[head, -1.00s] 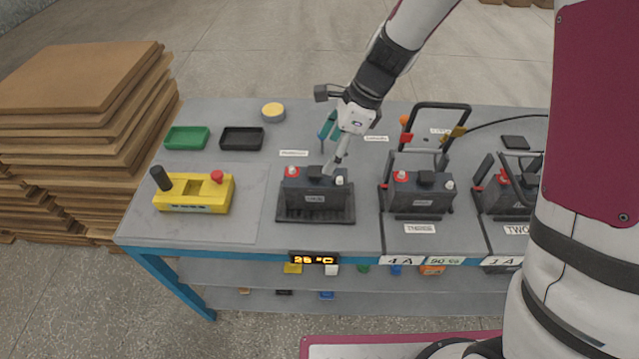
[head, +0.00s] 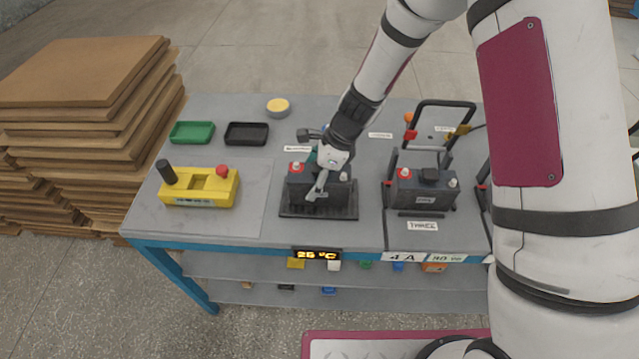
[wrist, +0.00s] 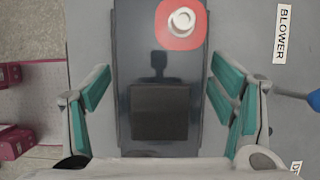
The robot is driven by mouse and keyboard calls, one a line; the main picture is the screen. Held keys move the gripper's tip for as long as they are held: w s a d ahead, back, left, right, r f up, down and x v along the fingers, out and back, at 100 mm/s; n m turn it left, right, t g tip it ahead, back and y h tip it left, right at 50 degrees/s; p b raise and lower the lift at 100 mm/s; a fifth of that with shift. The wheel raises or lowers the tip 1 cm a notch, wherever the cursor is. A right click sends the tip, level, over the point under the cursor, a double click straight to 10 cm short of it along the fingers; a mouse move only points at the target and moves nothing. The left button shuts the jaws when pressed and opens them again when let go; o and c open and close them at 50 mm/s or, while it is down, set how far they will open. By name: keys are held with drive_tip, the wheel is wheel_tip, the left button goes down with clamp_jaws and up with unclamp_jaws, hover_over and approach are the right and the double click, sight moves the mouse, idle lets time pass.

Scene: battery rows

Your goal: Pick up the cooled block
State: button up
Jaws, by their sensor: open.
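The cooled block is a dark grey battery (head: 300,190) with a red-collared terminal. It sits on a black tray (head: 318,213) behind a display reading 26 °C (head: 317,255). My gripper (head: 318,192) is over the block in the head view and hides part of its top and front. In the wrist view, the open teal-padded fingers of my gripper (wrist: 160,78) stand on either side of the block (wrist: 158,68), with gaps between. The block's red collar and pale terminal (wrist: 181,22) show at the top, and a black square cap (wrist: 160,112) lies between the fingers.
Another battery (head: 420,190), labelled THREE, stands in a frame with a raised black handle to the right. A yellow control box (head: 200,188) is at the left, with green (head: 191,132) and black (head: 246,134) trays behind it. A BLOWER label (wrist: 281,33) lies beside the block.

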drive_tip(key=shift+c, duration=0.6)
clamp_jaws()
drive_tip(key=shift+w, duration=0.1)
drive_tip(key=shift+r, duration=0.1)
